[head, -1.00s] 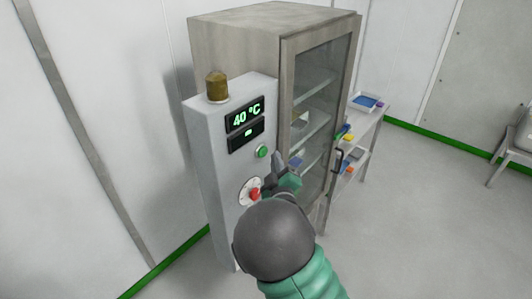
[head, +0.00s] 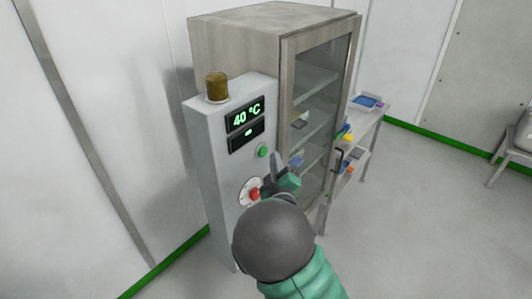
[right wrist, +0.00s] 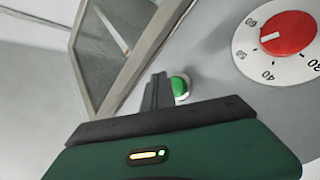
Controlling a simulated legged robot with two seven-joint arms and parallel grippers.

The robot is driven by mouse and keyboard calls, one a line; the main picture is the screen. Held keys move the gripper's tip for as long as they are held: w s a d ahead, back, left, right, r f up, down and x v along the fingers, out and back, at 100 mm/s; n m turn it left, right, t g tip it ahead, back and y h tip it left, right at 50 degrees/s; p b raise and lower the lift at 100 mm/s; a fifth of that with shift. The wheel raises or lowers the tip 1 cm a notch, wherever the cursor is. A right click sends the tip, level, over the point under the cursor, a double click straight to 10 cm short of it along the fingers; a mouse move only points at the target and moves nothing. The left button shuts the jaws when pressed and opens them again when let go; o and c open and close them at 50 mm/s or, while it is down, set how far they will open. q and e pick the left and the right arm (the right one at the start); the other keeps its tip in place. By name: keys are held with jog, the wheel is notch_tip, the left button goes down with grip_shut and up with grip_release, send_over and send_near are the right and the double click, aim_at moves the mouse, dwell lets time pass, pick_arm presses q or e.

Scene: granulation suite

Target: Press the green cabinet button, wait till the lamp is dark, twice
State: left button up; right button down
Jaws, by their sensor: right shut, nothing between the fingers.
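A grey control box stands against the cabinet (head: 235,40) and carries the green button (head: 263,151), which also shows in the right wrist view (right wrist: 180,87). A brown-amber lamp (head: 217,87) on top of the box looks dark. My right gripper (head: 275,158) is shut and empty, just right of the button in the head view. In the right wrist view its fingertips (right wrist: 158,90) are beside the button; whether they touch it I cannot tell. My left gripper is not in view.
A display (head: 245,116) reads 40 °C, with a small lit mark on the display below it (head: 246,136). A red dial (right wrist: 288,33) sits near the button. A side table (head: 368,115) with small items stands right of the cabinet.

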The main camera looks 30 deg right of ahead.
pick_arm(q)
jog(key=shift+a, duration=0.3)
pick_arm(e)
jog(key=shift+w+a+r, duration=0.2)
jog(key=shift+w+a, duration=0.15)
jog(key=shift+a, duration=0.25)
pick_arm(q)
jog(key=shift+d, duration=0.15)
pick_arm(e)
jog(key=shift+d, duration=0.2)
jog(key=shift+w+a, duration=0.15)
jog(key=shift+a, duration=0.1)
jog(key=shift+w, duration=0.25)
jog(key=shift+s, duration=0.1)
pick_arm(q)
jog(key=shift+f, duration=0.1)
pick_arm(e)
jog(key=shift+s+d, duration=0.35)
jog(key=shift+s, duration=0.35)
